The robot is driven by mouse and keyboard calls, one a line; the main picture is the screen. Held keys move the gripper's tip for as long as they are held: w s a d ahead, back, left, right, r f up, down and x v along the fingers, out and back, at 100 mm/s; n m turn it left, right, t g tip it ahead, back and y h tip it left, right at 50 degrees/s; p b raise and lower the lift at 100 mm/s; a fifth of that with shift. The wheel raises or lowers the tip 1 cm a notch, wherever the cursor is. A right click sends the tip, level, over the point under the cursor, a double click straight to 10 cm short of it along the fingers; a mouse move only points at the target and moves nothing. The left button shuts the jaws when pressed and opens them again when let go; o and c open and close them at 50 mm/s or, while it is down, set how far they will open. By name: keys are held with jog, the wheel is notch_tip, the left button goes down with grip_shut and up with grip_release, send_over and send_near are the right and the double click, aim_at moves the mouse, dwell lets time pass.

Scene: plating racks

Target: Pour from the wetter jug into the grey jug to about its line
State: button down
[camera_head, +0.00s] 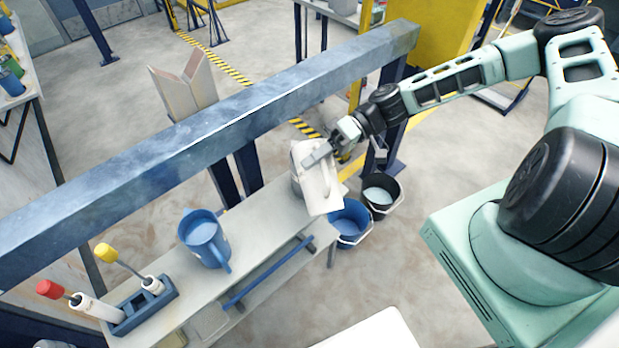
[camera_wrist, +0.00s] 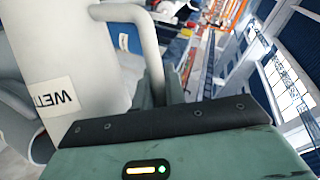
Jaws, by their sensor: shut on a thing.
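The wetter jug (camera_head: 317,182) is white and tilted over the right end of the bench in the head view. My gripper (camera_head: 322,154) is shut on it at its upper part. In the wrist view the jug (camera_wrist: 70,60) fills the left side, with a "WET…" label and its handle beside my gripper (camera_wrist: 165,95). A grey edge (camera_head: 296,186) shows just left of the white jug, perhaps the grey jug; most of it is hidden. Its line, any stream and the level inside cannot be seen.
A blue jug (camera_head: 205,238) stands mid-bench. A blue holder (camera_head: 144,306) with red and yellow-ended tools is at the near left. A blue beam (camera_head: 240,120) runs behind the bench. A blue bucket (camera_head: 349,222) and a black bucket (camera_head: 381,194) stand on the floor right of it.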

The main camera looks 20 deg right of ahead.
jog(key=shift+s+a+f+n+t+b, duration=0.1)
jog(key=shift+s+f+n+t+b, duration=0.4)
jog(key=shift+s+f+n+b, duration=0.3)
jog(key=shift+f, duration=0.1)
jog(key=shift+s+f, duration=0.15)
jog(key=shift+s+a+f+n+t+h+b, duration=0.15)
jog(key=shift+s+f+n+t+h+b, duration=0.3)
jog(key=shift+s+n+t+b, duration=0.4)
jog(key=shift+w, duration=0.15)
jog(key=shift+r+n, duration=0.1)
jog(key=shift+n, duration=0.15)
jog(key=shift+r+n+t, duration=0.85)
jog(key=shift+r+n, duration=0.25)
jog(key=shift+r, duration=0.4)
